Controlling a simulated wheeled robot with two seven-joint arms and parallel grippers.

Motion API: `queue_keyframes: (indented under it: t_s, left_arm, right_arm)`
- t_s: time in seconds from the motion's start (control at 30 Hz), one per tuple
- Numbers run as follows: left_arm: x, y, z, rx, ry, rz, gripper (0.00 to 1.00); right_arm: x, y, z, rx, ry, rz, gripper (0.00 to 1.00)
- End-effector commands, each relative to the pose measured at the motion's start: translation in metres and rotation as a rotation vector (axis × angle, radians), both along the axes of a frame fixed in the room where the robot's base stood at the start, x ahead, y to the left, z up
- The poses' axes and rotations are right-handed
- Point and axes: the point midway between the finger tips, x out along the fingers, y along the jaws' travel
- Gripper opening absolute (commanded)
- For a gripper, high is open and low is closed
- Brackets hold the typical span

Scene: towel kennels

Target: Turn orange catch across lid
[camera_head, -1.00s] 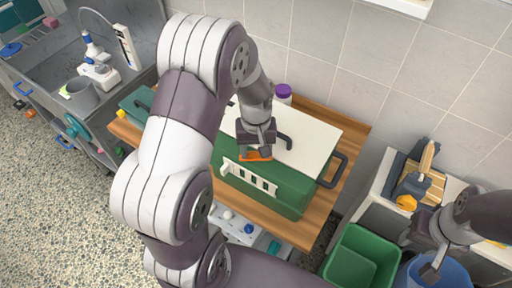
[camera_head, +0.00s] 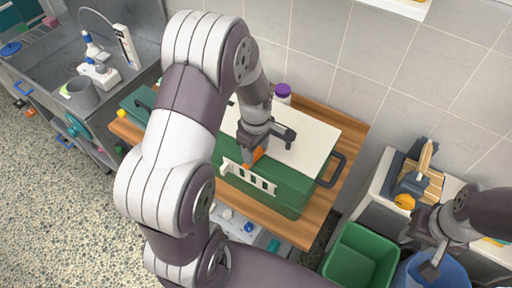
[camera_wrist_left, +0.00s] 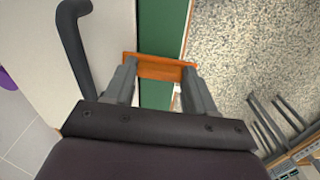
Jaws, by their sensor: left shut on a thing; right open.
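The orange catch (camera_head: 252,158) is at the front edge of the white lid (camera_head: 315,139) of a green box (camera_head: 292,197). My left gripper (camera_head: 255,153) is shut on the catch from above. In the left wrist view the catch (camera_wrist_left: 158,67) lies between the fingertips (camera_wrist_left: 157,76) and spans from the lid's edge over the green side. A dark lid handle (camera_wrist_left: 75,40) is beside the gripper. My right gripper (camera_head: 429,254) is open and empty near the blue bin, away from the box.
The box stands on a wooden table (camera_head: 325,222) against a tiled wall. A purple-capped bottle (camera_head: 283,94) is behind the lid. A green bin (camera_head: 357,258) and a blue bin (camera_head: 452,275) are at lower right. A sink (camera_head: 60,60) is at left.

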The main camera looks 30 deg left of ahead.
Motion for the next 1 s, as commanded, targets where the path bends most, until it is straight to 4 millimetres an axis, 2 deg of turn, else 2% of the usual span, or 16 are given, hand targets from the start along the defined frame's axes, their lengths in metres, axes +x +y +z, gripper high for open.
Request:
queue_keyframes:
  t_s: [0.3, 0.83, 0.87, 0.9, 0.93, 1.0]
  left_arm:
    - [0.0002, 0.0001, 0.0004, 0.0, -0.001, 0.107, 0.25]
    - [-0.0002, -0.0001, 0.0, -0.001, 0.001, 0.129, 0.25]
    - [-0.0002, -0.0001, 0.0, -0.001, 0.001, 0.129, 0.62]
    - [-0.0002, -0.0001, 0.0, -0.001, 0.001, 0.129, 0.75]
    - [-0.0002, -0.0001, 0.0, -0.001, 0.001, 0.128, 0.81]
    - [-0.0002, -0.0002, -0.0001, -0.001, 0.001, 0.128, 0.81]
  right_arm:
    - [0.0, 0.0, 0.0013, 0.0, 0.0, 0.0, 0.42]
    - [0.0, 0.0, 0.0013, 0.0, 0.0, 0.0, 0.42]
    - [0.0, 0.0, 0.0014, 0.0, 0.0, 0.0, 0.42]
    - [0.0, 0.0, 0.0013, 0.0, 0.0, 0.0, 0.42]
    - [0.0, 0.0, 0.0013, 0.0, 0.0, 0.0, 0.42]
    - [0.0, 0.0, 0.0013, 0.0, 0.0, 0.0, 0.42]
